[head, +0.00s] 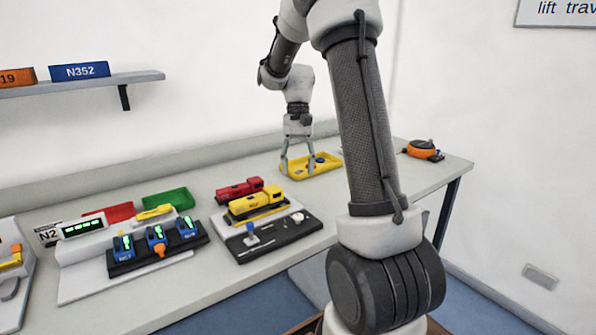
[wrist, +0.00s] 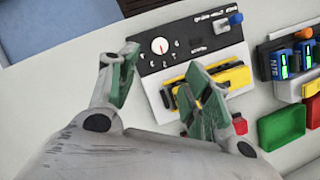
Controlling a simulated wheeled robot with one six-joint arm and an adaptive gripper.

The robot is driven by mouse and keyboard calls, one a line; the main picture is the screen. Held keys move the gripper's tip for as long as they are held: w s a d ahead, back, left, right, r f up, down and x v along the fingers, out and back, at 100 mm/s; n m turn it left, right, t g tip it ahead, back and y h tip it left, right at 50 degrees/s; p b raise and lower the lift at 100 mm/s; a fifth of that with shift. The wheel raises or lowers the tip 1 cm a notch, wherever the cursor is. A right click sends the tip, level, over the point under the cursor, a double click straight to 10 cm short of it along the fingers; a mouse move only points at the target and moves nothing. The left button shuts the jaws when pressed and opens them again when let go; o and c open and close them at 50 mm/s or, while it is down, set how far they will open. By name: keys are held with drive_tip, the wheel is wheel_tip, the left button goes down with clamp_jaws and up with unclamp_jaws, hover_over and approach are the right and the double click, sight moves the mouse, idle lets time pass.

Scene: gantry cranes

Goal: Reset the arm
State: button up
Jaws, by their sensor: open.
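My arm reaches over the bench, and my gripper (head: 298,170) points down at the yellow tray (head: 326,171) at the back. Its fingers are spread and nothing shows between them. Whether the fingertips touch the tray is not clear. A small dark blue thing (head: 320,160) shows in the tray, partly hidden. In the wrist view my gripper (wrist: 160,75) is also open, its green-padded fingers apart in front of a panel (wrist: 155,58) with a white dial.
Further left are blue devices (head: 157,237) in a black rack and a green tray (head: 168,198). An orange-black device (head: 423,149) sits at the right end of the bench (head: 440,170).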

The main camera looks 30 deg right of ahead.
idle(0.3)
drive_tip(key=s+a+r+n+t, duration=0.2)
drive_tip(key=s+r, duration=0.1)
drive_tip(key=s, duration=0.4)
drive_tip(key=s+a+r+n+t+h, duration=0.1)
drive_tip(key=s+a+r+n+t, duration=0.1)
drive_tip(key=s, duration=0.5)
drive_tip(key=s+a+r+n+t+h, duration=0.1)
drive_tip(key=s+a+r+n+t, duration=0.1)
drive_tip(key=s, duration=0.5)
drive_tip(key=shift+s+r+n+t, duration=0.15)
drive_tip(key=shift+r+n+t, duration=0.15)
drive_tip(key=shift+r+t, duration=0.65)
